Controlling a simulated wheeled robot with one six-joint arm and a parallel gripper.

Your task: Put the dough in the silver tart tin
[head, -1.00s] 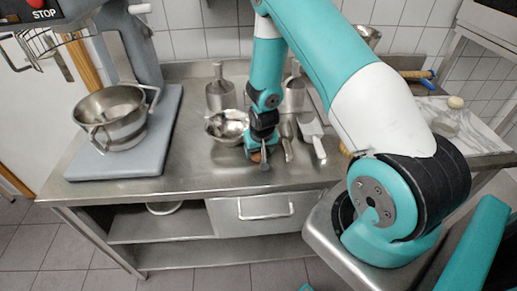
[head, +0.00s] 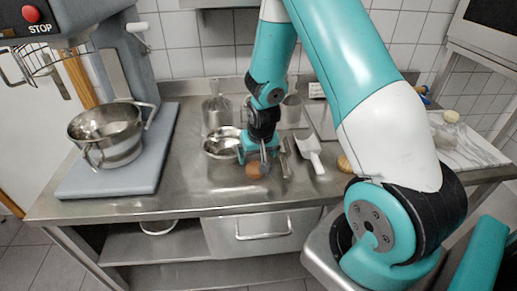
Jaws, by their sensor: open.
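A small pale ball, which looks like the dough (head: 450,116), lies on the marble board at the right. A faint round shape lies beside it on the board; I cannot tell whether it is the silver tart tin. My gripper (head: 255,155) points down over the middle of the steel counter, far to the left of the pale ball. It is open. A small brown round thing (head: 254,170) sits right at its fingertips; I cannot tell whether they touch it.
A shiny steel bowl (head: 221,146) is left of my gripper. A white scoop (head: 311,153) and a tan round thing (head: 344,163) lie to its right. Steel canisters (head: 216,113) stand behind. A mixer with a bowl (head: 106,139) fills the left. The marble board (head: 475,152) is far right.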

